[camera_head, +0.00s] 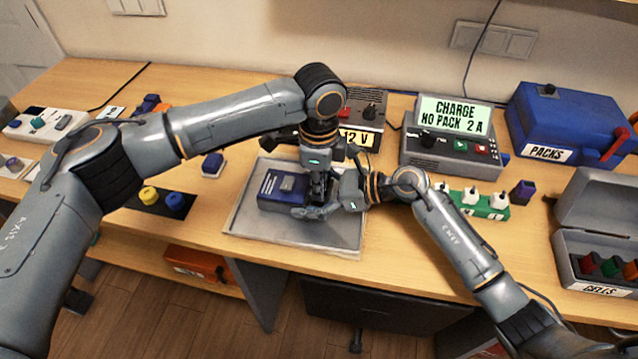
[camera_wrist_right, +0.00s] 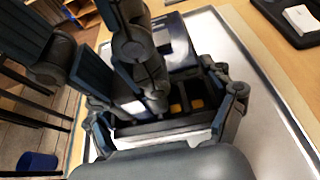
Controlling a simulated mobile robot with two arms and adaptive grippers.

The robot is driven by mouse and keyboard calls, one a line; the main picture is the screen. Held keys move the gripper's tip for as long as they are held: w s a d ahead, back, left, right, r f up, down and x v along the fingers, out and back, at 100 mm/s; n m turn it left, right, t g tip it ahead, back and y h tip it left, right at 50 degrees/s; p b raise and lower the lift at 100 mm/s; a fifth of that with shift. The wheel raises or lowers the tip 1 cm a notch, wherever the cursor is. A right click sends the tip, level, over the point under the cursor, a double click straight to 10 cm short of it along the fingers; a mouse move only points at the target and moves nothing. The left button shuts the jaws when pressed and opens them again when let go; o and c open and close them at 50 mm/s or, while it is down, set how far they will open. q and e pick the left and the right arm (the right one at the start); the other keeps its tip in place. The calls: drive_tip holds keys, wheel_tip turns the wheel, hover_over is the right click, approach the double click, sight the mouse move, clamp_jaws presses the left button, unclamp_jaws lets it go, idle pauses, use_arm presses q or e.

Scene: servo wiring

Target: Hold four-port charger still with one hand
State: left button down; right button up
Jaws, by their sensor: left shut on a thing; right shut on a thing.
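A dark blue box with a pale label, which I take for the four-port charger (camera_head: 282,188), lies flat on a shallow grey tray (camera_head: 250,235). In the right wrist view the charger (camera_wrist_right: 176,52) shows dark slots with orange parts at its near end. My right gripper (camera_head: 318,208) is shut on that end; its fingers (camera_wrist_right: 168,112) stand at either side of it. My left gripper (camera_head: 318,190) reaches down from above onto the same end, close against the right one, and is shut; the arms hide much of its grip, which seems to be on the charger too.
A charging unit (camera_head: 455,150) reading "CHARGE NO PACK 2 A" and a 12 V supply (camera_head: 368,112) stand behind. A green strip with white plugs (camera_head: 480,203), a blue packs box (camera_head: 565,125) and an open cells case (camera_head: 600,225) are at right. Yellow and blue knobs (camera_head: 160,199) are left.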

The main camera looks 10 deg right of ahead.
use_arm(q)
drive_tip(key=shift+r, duration=1.65)
use_arm(e)
drive_tip(key=shift+s+f, duration=0.15)
drive_tip(key=shift+f, duration=0.2)
use_arm(q)
drive_tip(key=shift+r, duration=1.8)
use_arm(e)
drive_tip(key=o, duration=1.3)
drive_tip(key=shift+r, duration=0.1)
drive_tip(key=shift+d+r, duration=0.15)
